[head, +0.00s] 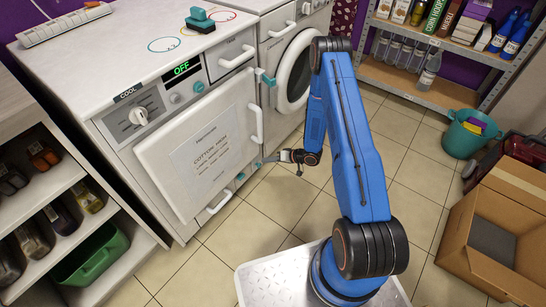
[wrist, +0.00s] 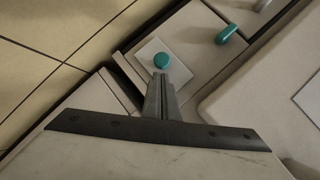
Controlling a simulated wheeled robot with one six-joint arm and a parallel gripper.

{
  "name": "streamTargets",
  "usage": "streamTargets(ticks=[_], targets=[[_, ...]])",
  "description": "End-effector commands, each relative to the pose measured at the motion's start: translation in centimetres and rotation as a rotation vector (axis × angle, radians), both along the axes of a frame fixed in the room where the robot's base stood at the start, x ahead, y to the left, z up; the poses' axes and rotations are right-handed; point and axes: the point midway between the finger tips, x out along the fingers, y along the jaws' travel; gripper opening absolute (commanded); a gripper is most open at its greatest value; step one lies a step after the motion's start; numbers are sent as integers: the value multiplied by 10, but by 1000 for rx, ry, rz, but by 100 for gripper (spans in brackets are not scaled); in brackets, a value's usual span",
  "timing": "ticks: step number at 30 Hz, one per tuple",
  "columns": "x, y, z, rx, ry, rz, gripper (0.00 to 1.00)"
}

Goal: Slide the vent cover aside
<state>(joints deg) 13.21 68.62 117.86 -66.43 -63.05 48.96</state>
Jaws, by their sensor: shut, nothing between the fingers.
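The vent cover (wrist: 148,49) looks to be the small pale plate with a round teal knob (wrist: 161,61), low on the front of the washing machine. Dark strips show along its left side in the wrist view. In the head view the knob (head: 257,165) is small, near my fingertips. My gripper (wrist: 161,80) is shut and empty, its tips right at the knob's near edge. I cannot tell whether they touch it. In the head view my gripper (head: 270,159) reaches left toward the machine's lower right corner.
A teal latch handle (wrist: 227,35) sits to the right of the cover. The machine's large white door (head: 185,165) carries a paper sign and a white handle (head: 256,124). A second machine (head: 290,65) stands alongside. A cardboard box (head: 500,230) lies at right; tiled floor (head: 275,205) is clear between.

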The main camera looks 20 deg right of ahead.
Motion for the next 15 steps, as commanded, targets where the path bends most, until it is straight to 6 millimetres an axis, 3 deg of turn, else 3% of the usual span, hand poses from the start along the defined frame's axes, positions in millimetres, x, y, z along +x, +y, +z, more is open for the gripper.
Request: streamTargets(ticks=[15], targets=[[-3,6,-6,-1,-1,-1,0]])
